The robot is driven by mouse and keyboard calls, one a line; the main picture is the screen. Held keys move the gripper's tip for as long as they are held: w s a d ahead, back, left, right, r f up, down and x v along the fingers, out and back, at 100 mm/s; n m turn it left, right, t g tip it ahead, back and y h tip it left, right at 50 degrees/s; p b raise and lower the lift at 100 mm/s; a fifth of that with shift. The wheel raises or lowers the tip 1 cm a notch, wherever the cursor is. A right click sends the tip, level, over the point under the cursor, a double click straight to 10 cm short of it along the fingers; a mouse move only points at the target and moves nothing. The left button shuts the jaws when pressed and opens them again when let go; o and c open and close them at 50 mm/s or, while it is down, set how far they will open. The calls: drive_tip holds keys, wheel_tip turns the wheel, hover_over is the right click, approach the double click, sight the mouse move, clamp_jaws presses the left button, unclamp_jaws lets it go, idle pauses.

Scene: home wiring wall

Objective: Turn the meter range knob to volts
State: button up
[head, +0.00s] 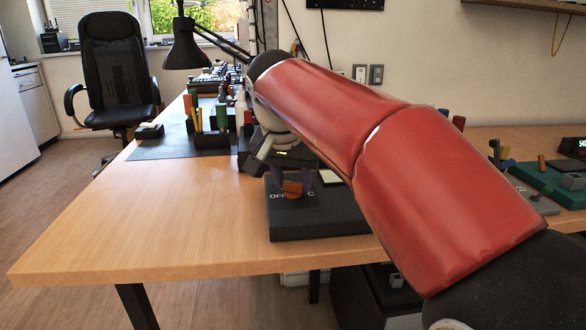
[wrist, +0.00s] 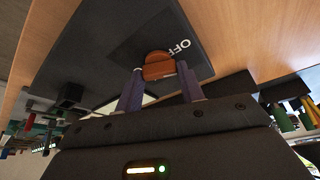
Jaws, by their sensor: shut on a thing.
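The meter (head: 310,219) is a dark, flat box lying on the wooden table, with white lettering on its face. "OFF" and a "C" show in the head view, and "OFF" also shows in the wrist view. Its range knob (head: 292,189) is orange-brown; in the wrist view the knob (wrist: 158,67) stands between my fingertips. My gripper (head: 292,183) is over the meter, its purple fingers shut on the knob (wrist: 157,75). I cannot read a volts mark or tell which mark the knob points to.
The wooden table (head: 150,220) is clear at the front left. Behind my gripper is a dark mat (head: 175,147) with a holder of coloured tools (head: 212,135). A black lamp (head: 186,48) stands behind. A green tray (head: 545,180) with parts lies at the right.

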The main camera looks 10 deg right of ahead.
drive_tip(key=m+p, duration=0.1)
drive_tip(key=m, duration=0.1)
drive_tip(key=m+h+p, duration=0.1)
drive_tip(key=m, duration=0.1)
drive_tip(key=shift+w+a+r+g+h, duration=0.1)
drive_tip(key=shift+a+r+g+h, duration=0.05)
drive_tip(key=shift+g+h, duration=0.2)
drive_tip(key=shift+m+g+h+p, duration=0.25)
drive_tip(key=shift+m+g+p, duration=0.2)
drive_tip(key=shift+m+p, duration=0.75)
drive_tip(key=shift+m+b, duration=0.3)
drive_tip(key=shift+m, duration=0.1)
drive_tip(key=o, duration=1)
drive_tip(key=p+v, duration=0.1)
drive_tip(key=v, duration=0.6)
drive_tip(key=shift+r, duration=0.25)
